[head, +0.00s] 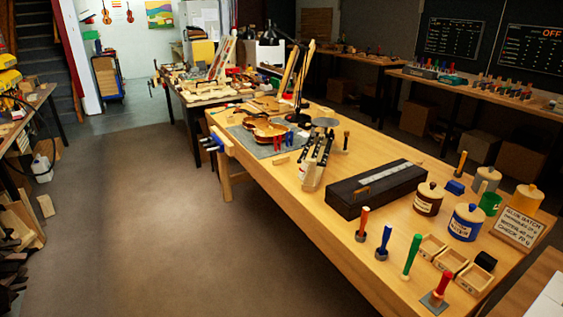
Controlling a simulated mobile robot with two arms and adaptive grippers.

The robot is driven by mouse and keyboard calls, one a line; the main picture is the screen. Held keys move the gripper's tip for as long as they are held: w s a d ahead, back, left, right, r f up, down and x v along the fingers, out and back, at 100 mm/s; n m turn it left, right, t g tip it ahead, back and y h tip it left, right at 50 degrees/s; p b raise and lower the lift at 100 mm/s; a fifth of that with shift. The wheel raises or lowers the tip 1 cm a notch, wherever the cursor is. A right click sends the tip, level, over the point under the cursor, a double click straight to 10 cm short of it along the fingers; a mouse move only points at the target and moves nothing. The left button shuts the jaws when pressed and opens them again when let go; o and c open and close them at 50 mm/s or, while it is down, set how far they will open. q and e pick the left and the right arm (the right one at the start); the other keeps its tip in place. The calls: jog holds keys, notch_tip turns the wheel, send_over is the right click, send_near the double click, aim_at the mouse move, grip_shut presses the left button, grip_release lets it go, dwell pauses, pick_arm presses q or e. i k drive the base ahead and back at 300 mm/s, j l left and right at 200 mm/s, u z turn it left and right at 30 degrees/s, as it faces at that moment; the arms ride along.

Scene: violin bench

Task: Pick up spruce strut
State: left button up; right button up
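Neither of my grippers shows in the head view. A small pale wooden strip (281,161) lies on the workbench (400,152) near its left edge, just in front of the grey mat. It may be the spruce strut, but it is too small to be sure. A violin body (266,130) lies on the grey mat (254,148) behind the strip, with small red and blue items beside it. Nothing is touching the strip from my side.
A wooden rack with dark pieces (314,165) stands right of the strip. Beyond are a long black case (376,187), a brown jar (428,199), a blue jar (466,222) and upright coloured-handled tools. A vise (219,141) juts from the bench's left edge. The floor (150,230) left is open.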

aim_at(276, 161)
jog(key=i+j, duration=0.15)
jog(key=i, duration=0.2)
jog(key=i+j, duration=0.15)
jog(key=i, duration=0.25)
jog(key=i+j, duration=0.15)
jog(key=i, duration=0.2)
jog(key=i+j+z, duration=0.1)
jog(key=z, duration=0.3)
jog(key=i+j+z, duration=0.1)
jog(key=z, duration=0.3)
